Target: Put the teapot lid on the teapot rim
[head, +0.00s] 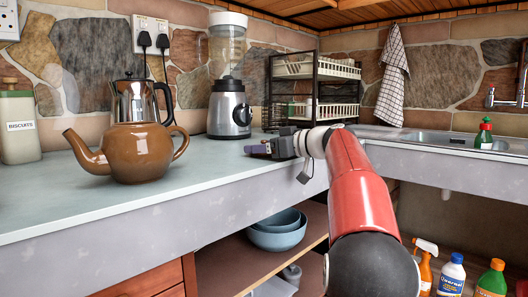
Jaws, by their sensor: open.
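The brown teapot (138,154) stands upright on the counter at the left, its spout to the left and its handle to the right. Its rim lies at the top, in front of a metal kettle. I cannot make out a separate teapot lid in the head view. My gripper (257,150) is low over the counter, well to the right of the teapot and apart from it. It points left and its jaws are open. The view is too small to show the space between the fingers clearly.
The shiny kettle (135,100) stands right behind the teapot. A blender (229,108) and a dish rack (311,93) are at the back. A biscuit jar (19,137) is at far left. The counter (211,172) between teapot and gripper is clear.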

